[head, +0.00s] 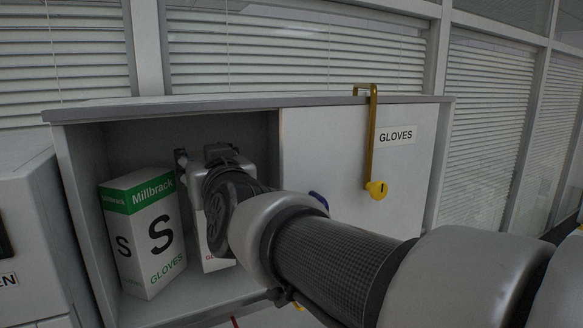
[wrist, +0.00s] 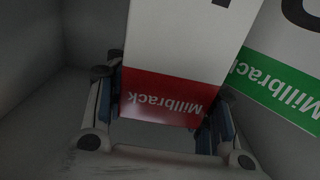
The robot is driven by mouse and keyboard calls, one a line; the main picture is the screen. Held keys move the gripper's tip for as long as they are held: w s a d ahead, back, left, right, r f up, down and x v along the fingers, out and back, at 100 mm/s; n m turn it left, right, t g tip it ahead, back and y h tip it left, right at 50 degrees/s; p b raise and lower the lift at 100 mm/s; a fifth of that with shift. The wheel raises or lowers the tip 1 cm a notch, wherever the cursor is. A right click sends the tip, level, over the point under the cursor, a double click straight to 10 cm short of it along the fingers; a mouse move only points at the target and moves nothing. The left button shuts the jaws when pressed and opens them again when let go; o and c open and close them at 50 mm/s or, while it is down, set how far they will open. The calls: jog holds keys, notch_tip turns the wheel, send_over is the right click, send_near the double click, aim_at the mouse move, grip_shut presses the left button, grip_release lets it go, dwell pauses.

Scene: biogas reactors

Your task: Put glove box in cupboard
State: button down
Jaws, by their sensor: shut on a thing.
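The cupboard (head: 80,112) stands open on its left side, with a white door labelled "GLOVES" (head: 345,160) covering the right side. A white glove box with red print (head: 217,264) is inside the open part, mostly hidden behind my arm. In the wrist view this Millbrack box with a red band (wrist: 168,98) sits between the fingers. My gripper (head: 208,158) is shut on it; the wrist view shows a finger on each side (wrist: 163,100). I cannot tell whether the box touches the cupboard floor.
A green-banded Millbrack glove box marked S (head: 148,235) stands at the left inside the cupboard, close beside the held box; it also shows in the wrist view (wrist: 285,78). A yellow bracket with a lock-like end (head: 374,150) hangs over the door. Window blinds are behind.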

jog(key=shift+f, duration=0.65)
jog(key=shift+f, duration=0.2)
jog(key=c, duration=1)
grip_release()
jog(key=shift+s, duration=0.1)
